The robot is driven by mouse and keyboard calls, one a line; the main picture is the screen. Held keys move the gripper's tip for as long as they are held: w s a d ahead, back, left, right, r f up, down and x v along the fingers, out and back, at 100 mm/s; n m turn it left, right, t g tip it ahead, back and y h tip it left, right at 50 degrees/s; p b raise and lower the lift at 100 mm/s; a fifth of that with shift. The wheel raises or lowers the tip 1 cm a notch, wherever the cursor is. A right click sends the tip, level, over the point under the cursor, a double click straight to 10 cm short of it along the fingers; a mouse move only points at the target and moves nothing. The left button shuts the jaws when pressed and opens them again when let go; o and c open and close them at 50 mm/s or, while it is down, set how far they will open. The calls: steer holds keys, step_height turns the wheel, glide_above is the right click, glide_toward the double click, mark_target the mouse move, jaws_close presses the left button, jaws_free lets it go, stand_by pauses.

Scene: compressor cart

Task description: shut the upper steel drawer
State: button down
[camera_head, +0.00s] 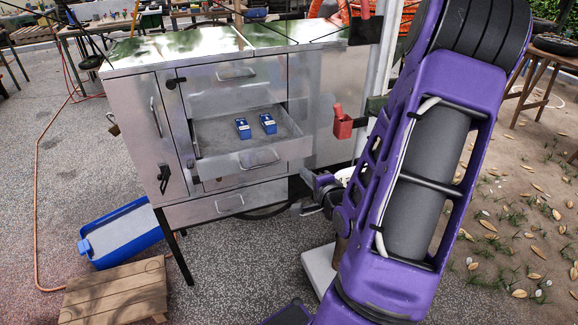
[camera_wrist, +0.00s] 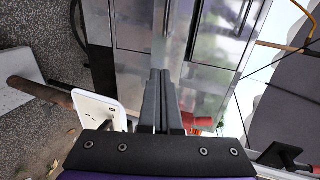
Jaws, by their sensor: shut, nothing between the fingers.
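The steel cabinet (camera_head: 140,90) stands left of centre in the head view. An open steel drawer (camera_head: 255,160) sticks out of its front below a flush steel front (camera_head: 237,85) with its own handle. Two small blue boxes (camera_head: 243,128) lie inside the open drawer. Another steel drawer front (camera_head: 228,204) with a handle is lower down. My gripper (camera_head: 312,186) is right of the open drawer's front, apart from its handle as far as I can see. In the wrist view my gripper (camera_wrist: 161,75) is shut and empty, with steel fronts (camera_wrist: 130,25) beyond the fingertips.
A blue bin (camera_head: 118,232) and a wooden pallet (camera_head: 115,292) lie on the ground at the left. A white block (camera_head: 320,270) stands below my arm.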

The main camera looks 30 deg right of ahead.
steer(key=b, duration=0.4)
glide_toward(285, 153)
steer(key=x, duration=0.5)
steer(key=shift+w+f, duration=0.15)
steer(key=shift+f, duration=0.2)
steer(key=shift+w+d, duration=0.15)
steer(key=shift+w, duration=0.45)
